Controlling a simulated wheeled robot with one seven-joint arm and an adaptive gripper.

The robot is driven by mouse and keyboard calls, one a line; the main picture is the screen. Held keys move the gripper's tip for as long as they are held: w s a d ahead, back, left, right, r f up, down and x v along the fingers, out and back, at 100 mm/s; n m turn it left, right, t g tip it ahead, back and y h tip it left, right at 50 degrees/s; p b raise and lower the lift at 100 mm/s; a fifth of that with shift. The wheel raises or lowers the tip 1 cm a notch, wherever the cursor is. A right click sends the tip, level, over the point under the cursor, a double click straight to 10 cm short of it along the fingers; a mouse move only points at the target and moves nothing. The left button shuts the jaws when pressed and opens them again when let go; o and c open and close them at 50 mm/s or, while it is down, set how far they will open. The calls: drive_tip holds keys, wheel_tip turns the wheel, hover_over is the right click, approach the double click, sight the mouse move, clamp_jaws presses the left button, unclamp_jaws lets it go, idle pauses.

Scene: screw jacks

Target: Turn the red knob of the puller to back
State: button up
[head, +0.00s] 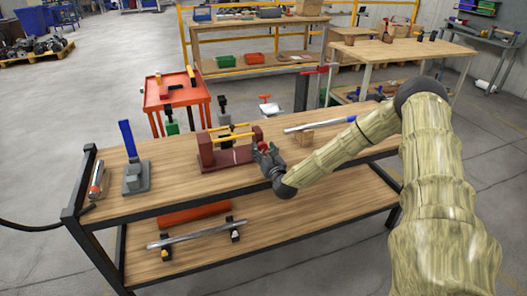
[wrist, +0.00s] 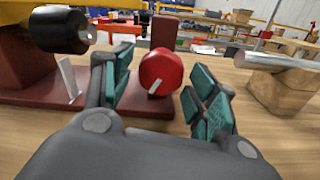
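The puller (head: 222,157) stands on the wooden bench, a dark red frame with yellow rods across its top. Its red knob (wrist: 161,72) is round, with a white mark running toward the lower left of its face. In the head view the knob (head: 263,145) shows small and is partly covered by my gripper (head: 268,156). In the wrist view the teal-padded fingers of my gripper (wrist: 160,88) are spread, one on each side of the knob, with visible gaps. The gripper holds nothing.
A black cylinder (wrist: 62,30) on the puller is left of my fingers. To the right, a metal bar (head: 318,124) rests on a wooden block (head: 302,137). A grey jack with a blue lever (head: 128,140) stands at the bench's left.

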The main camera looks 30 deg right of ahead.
drive_tip(key=c, duration=0.7)
drive_tip(key=shift+c, duration=0.2)
drive_tip(key=shift+n+b, duration=0.3)
drive_tip(key=shift+b, duration=0.1)
